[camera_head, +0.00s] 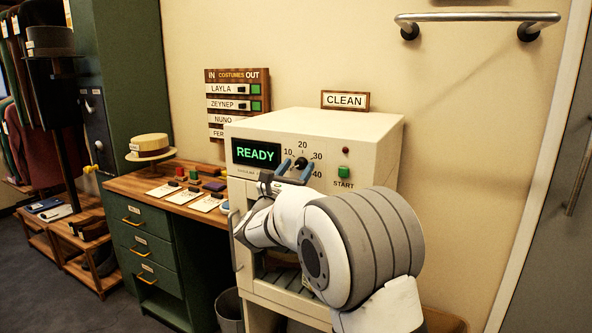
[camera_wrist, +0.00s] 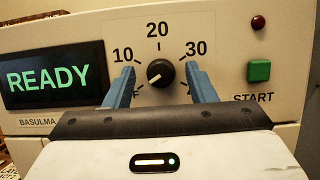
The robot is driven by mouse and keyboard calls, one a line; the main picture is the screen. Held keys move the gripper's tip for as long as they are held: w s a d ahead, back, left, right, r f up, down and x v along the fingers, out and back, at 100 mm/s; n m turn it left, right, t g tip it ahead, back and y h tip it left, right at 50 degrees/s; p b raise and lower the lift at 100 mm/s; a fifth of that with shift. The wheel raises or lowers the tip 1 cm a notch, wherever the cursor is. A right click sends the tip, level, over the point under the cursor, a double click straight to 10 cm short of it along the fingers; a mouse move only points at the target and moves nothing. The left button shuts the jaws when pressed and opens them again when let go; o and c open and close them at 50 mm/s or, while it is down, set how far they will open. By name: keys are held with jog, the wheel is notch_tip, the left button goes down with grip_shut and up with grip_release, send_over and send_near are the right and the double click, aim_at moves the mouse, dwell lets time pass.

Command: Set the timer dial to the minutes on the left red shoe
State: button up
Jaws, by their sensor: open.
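The timer dial (camera_wrist: 160,73) is a round black knob on the cream machine's front. Its pale mark points down and left, towards a label mostly hidden by my left finger, where only an "F" shows. The numbers 10, 20 and 30 show around it; the head view also shows 40. My gripper (camera_wrist: 159,71) is open, with one blue finger on each side of the dial and gaps visible. In the head view the dial (camera_head: 301,163) stands between the fingers. Dark shoes (camera_head: 90,228) stand on the rack at left; I cannot make out a red shoe or its minutes.
The machine's display (camera_head: 256,153) reads READY. A green START button (camera_head: 344,171) and a dark red lamp (camera_wrist: 258,22) are right of the dial. The desk (camera_head: 120,186) at left holds a straw hat (camera_head: 150,148) and several cards. A wall rail (camera_head: 478,17) is upper right.

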jog(key=c, duration=1)
jog(key=shift+o, duration=0.2)
jog(key=shift+m, duration=0.3)
